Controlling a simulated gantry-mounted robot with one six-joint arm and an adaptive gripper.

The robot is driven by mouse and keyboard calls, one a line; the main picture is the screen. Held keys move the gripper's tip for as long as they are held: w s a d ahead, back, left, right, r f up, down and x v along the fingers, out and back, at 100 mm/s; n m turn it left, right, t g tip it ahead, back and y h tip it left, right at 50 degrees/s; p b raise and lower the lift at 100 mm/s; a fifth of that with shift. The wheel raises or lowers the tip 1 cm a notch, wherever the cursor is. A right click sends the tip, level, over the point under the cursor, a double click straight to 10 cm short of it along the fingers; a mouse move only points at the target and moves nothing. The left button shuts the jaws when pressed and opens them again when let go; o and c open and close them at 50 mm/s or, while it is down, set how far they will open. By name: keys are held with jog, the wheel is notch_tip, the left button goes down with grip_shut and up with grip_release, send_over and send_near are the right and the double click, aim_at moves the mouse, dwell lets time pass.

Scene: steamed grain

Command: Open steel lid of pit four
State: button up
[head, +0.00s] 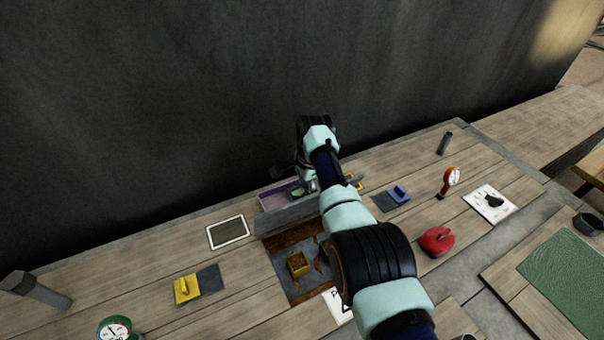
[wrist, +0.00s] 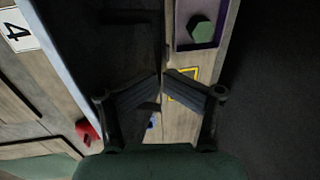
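The grey steel lid (head: 285,216) appears raised along the back edge of an open square pit (head: 296,297) in the head view. In the wrist view a dark panel with a pale edge, seemingly this lid (wrist: 95,45), spans the upper left. In the head view my arm mostly hides the gripper and the pit's right side.
A purple tray (head: 268,198) holding a green hexagonal piece (wrist: 201,29) lies behind the lid. A yellow-brown box (head: 299,264) is inside the pit. A dark wall rises behind.

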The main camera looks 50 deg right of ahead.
jog(key=shift+w+r, duration=0.1)
dwell(0.3)
jog(key=shift+r, duration=0.15)
